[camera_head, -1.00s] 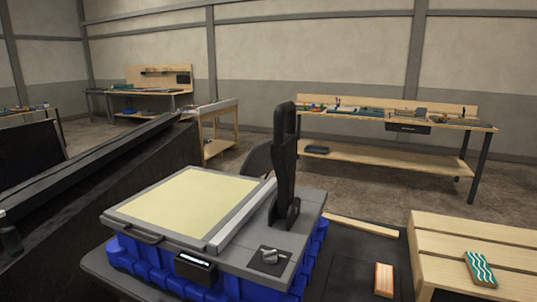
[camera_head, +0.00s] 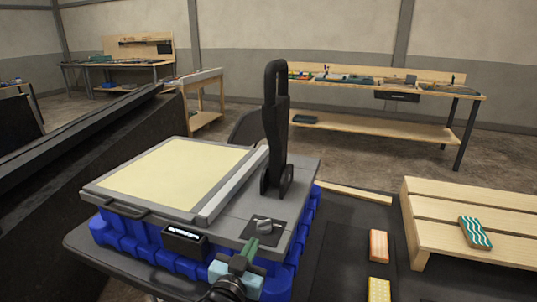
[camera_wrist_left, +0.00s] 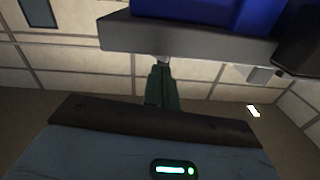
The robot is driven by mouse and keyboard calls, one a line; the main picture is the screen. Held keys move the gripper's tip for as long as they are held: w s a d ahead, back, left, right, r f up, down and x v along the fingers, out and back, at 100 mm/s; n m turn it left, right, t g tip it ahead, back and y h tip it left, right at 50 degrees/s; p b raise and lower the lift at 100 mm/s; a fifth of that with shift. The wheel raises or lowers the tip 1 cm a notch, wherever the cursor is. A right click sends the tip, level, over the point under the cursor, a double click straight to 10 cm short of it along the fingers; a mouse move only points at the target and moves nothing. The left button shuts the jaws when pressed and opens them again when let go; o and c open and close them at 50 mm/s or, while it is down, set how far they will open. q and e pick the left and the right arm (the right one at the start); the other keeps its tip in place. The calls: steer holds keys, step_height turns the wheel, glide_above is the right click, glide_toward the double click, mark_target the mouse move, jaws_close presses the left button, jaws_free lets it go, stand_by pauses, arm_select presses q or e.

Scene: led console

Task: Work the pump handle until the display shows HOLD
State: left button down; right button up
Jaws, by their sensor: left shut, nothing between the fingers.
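The pump handle (camera_head: 276,118) is a tall black lever with a looped top. It stands nearly upright on the grey deck of the console (camera_head: 222,236). The small dark display (camera_head: 184,240) on the console's front shows light characters that I cannot read. A grey knob (camera_head: 264,226) sits on a dark plate in front of the handle. My left gripper (camera_head: 249,246) is shut and empty at the console's front edge, below the knob and apart from the handle. Its closed fingers also show in the left wrist view (camera_wrist_left: 163,80). My right gripper is not in view.
The console has a pale yellow panel (camera_head: 175,175) and a blue base (camera_head: 140,236). A slatted wooden stand (camera_head: 440,205) with a teal wavy-patterned block (camera_head: 475,232) is at right. An orange block (camera_head: 379,245) and a yellow block (camera_head: 379,290) lie on the dark surface.

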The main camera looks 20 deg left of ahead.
mark_target(271, 68)
arm_select(q)
steer(key=w+r+n+t+y+b, duration=0.1)
steer(key=w+r+t, duration=0.1)
steer(key=r, duration=1.3)
steer(key=w+r+n+t+y, duration=0.1)
steer(key=w+r+t+y, duration=0.1)
steer(key=r, duration=1.3)
steer(key=shift+w+t+b, duration=0.35)
steer(key=shift+w+t, duration=0.25)
steer(key=shift+t, duration=0.5)
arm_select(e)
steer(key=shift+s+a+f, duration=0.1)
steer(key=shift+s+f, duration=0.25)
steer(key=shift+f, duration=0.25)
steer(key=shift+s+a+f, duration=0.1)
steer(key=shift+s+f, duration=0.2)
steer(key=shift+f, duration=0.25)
